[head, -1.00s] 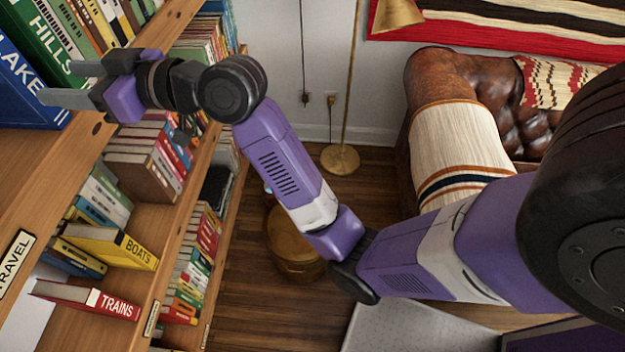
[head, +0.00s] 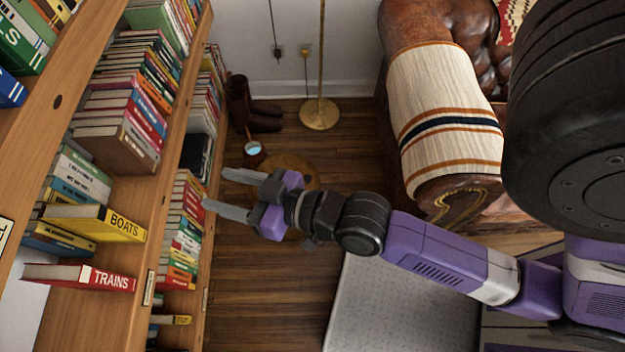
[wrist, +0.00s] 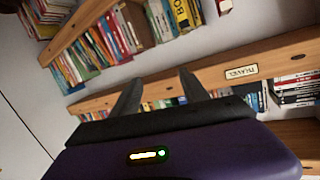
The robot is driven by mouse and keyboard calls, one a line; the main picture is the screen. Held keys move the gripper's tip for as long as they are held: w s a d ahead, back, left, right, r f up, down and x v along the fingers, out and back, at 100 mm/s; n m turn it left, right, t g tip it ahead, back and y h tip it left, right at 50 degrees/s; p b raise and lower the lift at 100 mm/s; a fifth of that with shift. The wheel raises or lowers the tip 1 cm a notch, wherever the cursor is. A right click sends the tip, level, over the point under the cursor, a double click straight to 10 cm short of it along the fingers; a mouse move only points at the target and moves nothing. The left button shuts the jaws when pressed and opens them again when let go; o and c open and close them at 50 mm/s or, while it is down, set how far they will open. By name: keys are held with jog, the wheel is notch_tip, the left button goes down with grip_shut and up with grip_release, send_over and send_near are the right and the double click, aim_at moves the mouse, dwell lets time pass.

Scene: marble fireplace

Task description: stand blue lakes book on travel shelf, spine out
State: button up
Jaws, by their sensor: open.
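The blue lakes book (head: 9,90) stands on the travel shelf (head: 62,120) beside a green book (head: 22,38). Only a small blue part shows at the left edge of the head view; its title is cut off. My gripper (head: 214,188) is open and empty. It is to the right of the bookcase, over the floor, apart from the book. In the wrist view my open fingers (wrist: 158,82) point toward the bookcase, with the travel label (wrist: 241,72) on a shelf edge beyond. I cannot make out the blue book there.
Below the travel shelf, a yellow boats book (head: 95,222) and a red trains book (head: 80,277) lie flat. A stool (head: 295,165) stands close behind my gripper. A lamp base (head: 319,114), boots (head: 253,105) and a leather armchair (head: 412,25) are farther back.

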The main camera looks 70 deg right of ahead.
jog(key=s+a+r+n+g, duration=0.1)
jog(key=s+n, duration=0.1)
jog(key=s, duration=1.6)
jog(key=shift+a+r+y, duration=0.2)
jog(key=shift+r+y, duration=0.1)
